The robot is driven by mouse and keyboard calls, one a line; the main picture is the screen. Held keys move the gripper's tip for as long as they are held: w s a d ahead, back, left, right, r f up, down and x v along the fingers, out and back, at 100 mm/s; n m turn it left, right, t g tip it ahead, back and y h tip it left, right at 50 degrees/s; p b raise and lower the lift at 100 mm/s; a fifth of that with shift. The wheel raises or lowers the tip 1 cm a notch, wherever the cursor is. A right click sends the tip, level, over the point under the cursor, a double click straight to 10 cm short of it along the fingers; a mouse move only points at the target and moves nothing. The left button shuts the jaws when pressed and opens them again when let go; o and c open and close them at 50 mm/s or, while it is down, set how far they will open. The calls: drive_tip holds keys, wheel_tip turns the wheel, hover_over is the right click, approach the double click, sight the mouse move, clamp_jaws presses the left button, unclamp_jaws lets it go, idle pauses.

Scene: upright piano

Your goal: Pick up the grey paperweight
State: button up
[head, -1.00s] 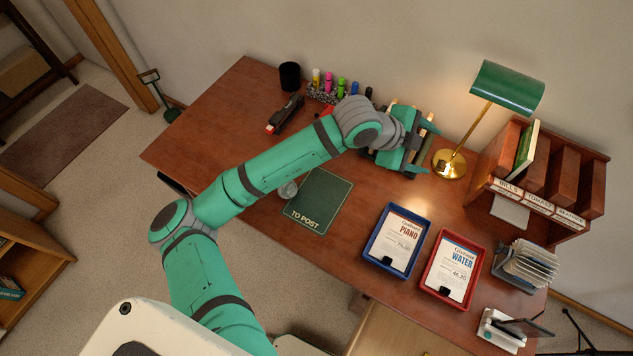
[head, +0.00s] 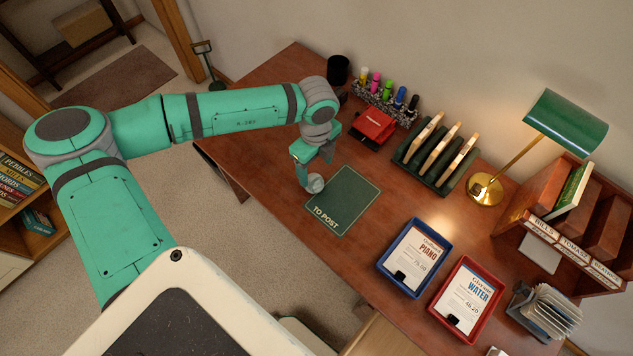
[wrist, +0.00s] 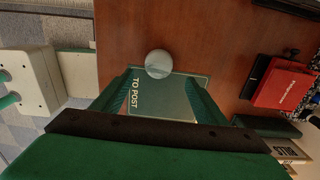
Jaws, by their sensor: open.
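The grey paperweight (head: 315,184) is a small round, pale grey piece on the desk, at the left edge of the green "TO POST" mat (head: 345,200). In the wrist view the paperweight (wrist: 158,64) shows whole, just beyond my fingertips and roughly midway between them sideways. My gripper (head: 316,170) points down close to the paperweight, and one finger covers part of it in the head view. In the wrist view my gripper (wrist: 157,90) has its two green fingers apart with nothing held. I cannot tell whether a finger touches the paperweight.
A red box (head: 374,128), a pen rack (head: 385,103) and a black cup (head: 338,70) stand behind. A green rack (head: 437,155) holds wooden-handled stamps or similar. Blue (head: 414,258) and red (head: 463,300) trays, a lamp (head: 487,190) and shelves are to the right.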

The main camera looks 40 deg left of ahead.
sight(315, 179)
drive_tip(key=shift+s+a+f, duration=0.15)
drive_tip(key=shift+f, duration=0.6)
drive_tip(key=shift+s+a+f, duration=0.1)
drive_tip(key=shift+s+f, duration=0.05)
drive_tip(key=shift+f, duration=0.6)
drive_tip(key=shift+w+f, duration=0.15)
drive_tip(key=shift+f, duration=2.1)
drive_tip(key=c, duration=1.3)
drive_tip(key=shift+w, duration=0.1)
drive_tip(key=shift+c, duration=0.2)
drive_tip(key=shift+r, duration=0.15)
